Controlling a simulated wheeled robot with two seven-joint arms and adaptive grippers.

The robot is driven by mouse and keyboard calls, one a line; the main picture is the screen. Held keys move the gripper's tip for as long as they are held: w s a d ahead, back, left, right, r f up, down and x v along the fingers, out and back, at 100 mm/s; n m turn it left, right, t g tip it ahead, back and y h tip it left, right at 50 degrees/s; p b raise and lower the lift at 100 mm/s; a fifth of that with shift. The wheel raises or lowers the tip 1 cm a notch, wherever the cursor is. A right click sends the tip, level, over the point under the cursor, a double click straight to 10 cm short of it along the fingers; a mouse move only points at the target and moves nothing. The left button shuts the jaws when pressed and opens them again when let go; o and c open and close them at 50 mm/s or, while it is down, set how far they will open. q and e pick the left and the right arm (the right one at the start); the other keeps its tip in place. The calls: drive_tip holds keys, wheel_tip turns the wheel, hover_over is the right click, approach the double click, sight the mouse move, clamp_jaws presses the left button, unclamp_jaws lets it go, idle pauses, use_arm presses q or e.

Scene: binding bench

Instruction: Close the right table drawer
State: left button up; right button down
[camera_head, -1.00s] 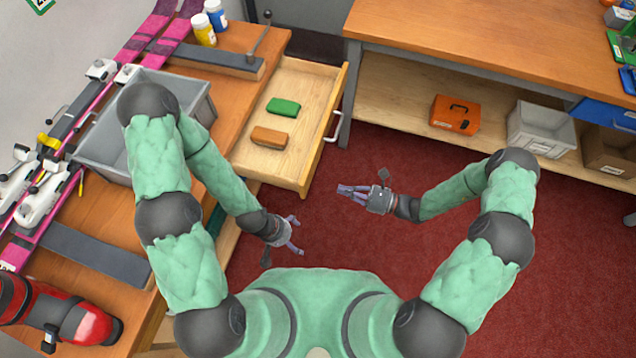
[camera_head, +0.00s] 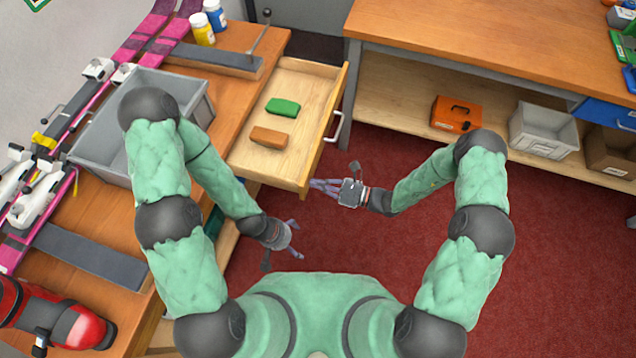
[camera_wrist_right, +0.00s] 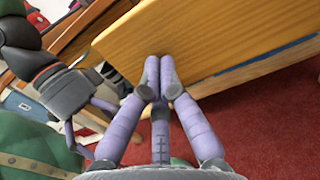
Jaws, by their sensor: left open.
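The open wooden drawer (camera_head: 296,172) sticks out from the right side of the left bench, with a pale handle (camera_head: 335,127) on its front. A green block (camera_head: 282,106) and an orange-brown block (camera_head: 269,137) lie inside. My right gripper (camera_head: 314,184) is at the drawer front's near end, below the handle. In the right wrist view its fingertips (camera_wrist_right: 160,78) are together with nothing between them, up against or very close to the wooden front (camera_wrist_right: 205,45); contact is uncertain. My left gripper (camera_head: 296,239) is open and empty below the drawer, beside the bench.
A grey bin (camera_head: 190,100), skis (camera_head: 84,87) and a red boot (camera_head: 78,330) are on the left bench. A second bench (camera_head: 480,40) stands at the right, with an orange box (camera_head: 456,114) on its shelf. Red floor (camera_head: 400,270) is clear between.

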approach(236, 161)
drive_tip(key=s+d+r, duration=0.2)
drive_tip(key=d, duration=0.1)
drive_tip(key=s+d+r, duration=0.1)
drive_tip(key=d, duration=0.1)
drive_tip(key=shift+s+d+r, duration=0.1)
drive_tip(key=shift+s+d, duration=0.05)
drive_tip(key=shift+s, duration=0.05)
drive_tip(key=b+x, duration=0.1)
drive_tip(key=x, duration=1.2)
drive_tip(key=shift+w+b, duration=0.15)
drive_tip(key=shift+b, duration=0.25)
drive_tip(key=shift+w+a, duration=0.15)
drive_tip(key=shift+a, duration=0.5)
drive_tip(key=shift+r, duration=0.1)
drive_tip(key=shift+w+d, duration=0.1)
